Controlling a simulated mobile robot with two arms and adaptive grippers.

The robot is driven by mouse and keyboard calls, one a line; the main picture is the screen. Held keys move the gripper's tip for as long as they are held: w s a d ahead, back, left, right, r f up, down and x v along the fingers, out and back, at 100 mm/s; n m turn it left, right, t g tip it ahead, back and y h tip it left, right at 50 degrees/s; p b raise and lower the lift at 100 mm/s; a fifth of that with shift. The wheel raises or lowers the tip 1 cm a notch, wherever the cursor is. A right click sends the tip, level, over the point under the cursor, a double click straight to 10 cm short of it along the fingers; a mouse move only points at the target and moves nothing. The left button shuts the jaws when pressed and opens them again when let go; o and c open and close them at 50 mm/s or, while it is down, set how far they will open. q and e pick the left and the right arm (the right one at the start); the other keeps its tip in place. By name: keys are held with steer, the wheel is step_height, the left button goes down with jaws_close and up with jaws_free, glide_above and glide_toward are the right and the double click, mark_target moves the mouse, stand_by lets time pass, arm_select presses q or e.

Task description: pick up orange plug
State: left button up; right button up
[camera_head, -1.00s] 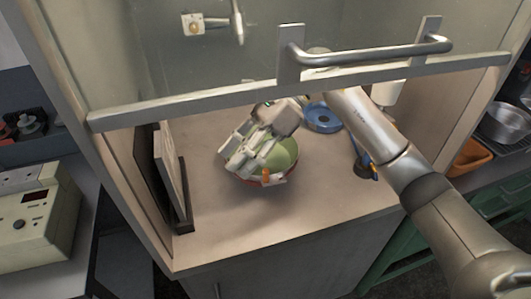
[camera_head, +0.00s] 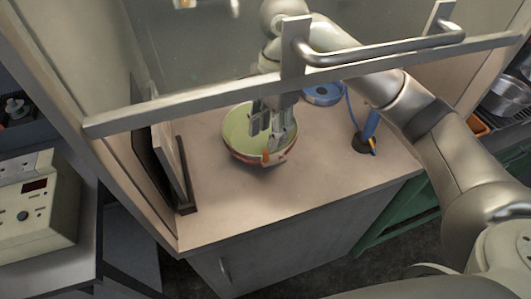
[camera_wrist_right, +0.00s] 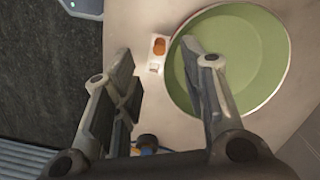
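The orange plug (camera_wrist_right: 159,46), with a whitish part beside it, lies against or just beside the rim of the green pan (camera_wrist_right: 245,55) in the right wrist view. In the head view the plug (camera_head: 265,156) shows as a small orange spot at the front of the pan (camera_head: 236,138). My right gripper (camera_head: 268,133) points down over the pan's front part. Its fingers are open in the wrist view (camera_wrist_right: 158,65), with the plug seen between them, apart from both and holding nothing. My left gripper is not in view.
A raised sash with a metal handle (camera_head: 380,50) crosses above the counter. Dark panels (camera_head: 172,165) stand at left. A blue round object (camera_head: 322,94) lies behind, and a blue upright thing (camera_head: 370,122) stands at right. The counter front (camera_head: 290,190) is clear.

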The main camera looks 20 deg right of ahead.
mark_target(266, 151)
steer(key=shift+a+f, duration=0.1)
steer(key=shift+f, duration=0.6)
steer(key=shift+s+a+f+p, duration=0.1)
steer(key=shift+s+f+p, duration=0.05)
steer(key=shift+f+p, duration=0.4)
steer(key=f, duration=0.1)
steer(key=f+p, duration=0.1)
steer(key=f, duration=0.1)
steer(key=shift+s+a, duration=0.1)
steer(key=shift+a, duration=0.1)
steer(key=shift+f, duration=0.45)
steer(key=c, duration=0.8)
steer(key=shift+o, duration=0.2)
